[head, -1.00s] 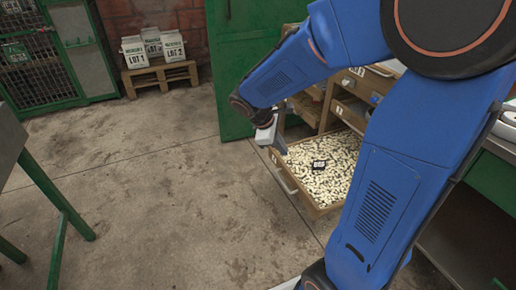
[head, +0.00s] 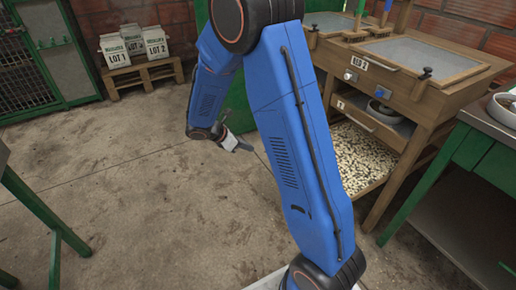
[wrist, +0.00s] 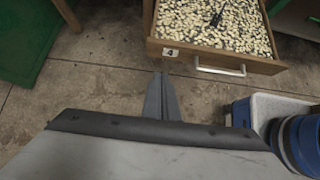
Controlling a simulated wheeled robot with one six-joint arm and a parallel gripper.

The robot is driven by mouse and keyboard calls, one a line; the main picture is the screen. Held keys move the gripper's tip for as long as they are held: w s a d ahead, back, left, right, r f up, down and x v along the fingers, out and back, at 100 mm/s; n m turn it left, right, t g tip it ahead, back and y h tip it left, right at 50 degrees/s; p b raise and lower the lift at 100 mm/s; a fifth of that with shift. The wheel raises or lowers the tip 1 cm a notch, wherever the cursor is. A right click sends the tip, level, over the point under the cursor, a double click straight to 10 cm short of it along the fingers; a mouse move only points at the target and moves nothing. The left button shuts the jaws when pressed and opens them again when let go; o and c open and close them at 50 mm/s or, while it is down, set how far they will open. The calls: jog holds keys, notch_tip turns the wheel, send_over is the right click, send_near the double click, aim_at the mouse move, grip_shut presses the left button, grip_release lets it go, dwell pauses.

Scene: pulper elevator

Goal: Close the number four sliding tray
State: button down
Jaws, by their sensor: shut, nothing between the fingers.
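The number four tray is a wooden drawer full of pale beans. In the wrist view its front board (wrist: 205,52) bears a "4" label and a metal bar handle (wrist: 220,69). It stands pulled out, with beans and a small dark item showing inside. In the head view its beans (head: 362,157) show low in the wooden stand, and my arm hides its front. My gripper (wrist: 161,78) is shut and empty, its fingertips pointing toward the tray front near the label, apart from it in the picture. In the head view the gripper (head: 245,147) is left of my upright arm link.
Above the tray, another drawer (head: 375,123) stands partly open with a dark bowl inside. A green table (head: 478,150) is at the right. Green table legs (head: 50,212) stand at the left. Sacks on a pallet (head: 145,78) are at the back. The floor between is clear.

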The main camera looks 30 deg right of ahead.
jog(key=d+r+x, duration=0.2)
jog(key=x, duration=1)
jog(key=shift+d+f, duration=0.1)
jog(key=shift+d, duration=0.05)
jog(key=d, duration=2.2)
jog(key=w+d, duration=0.1)
jog(key=d, duration=1)
jog(key=shift+d, duration=0.25)
jog(key=shift+w+d, duration=0.1)
jog(key=shift+d, duration=0.55)
jog(key=shift+d, duration=0.15)
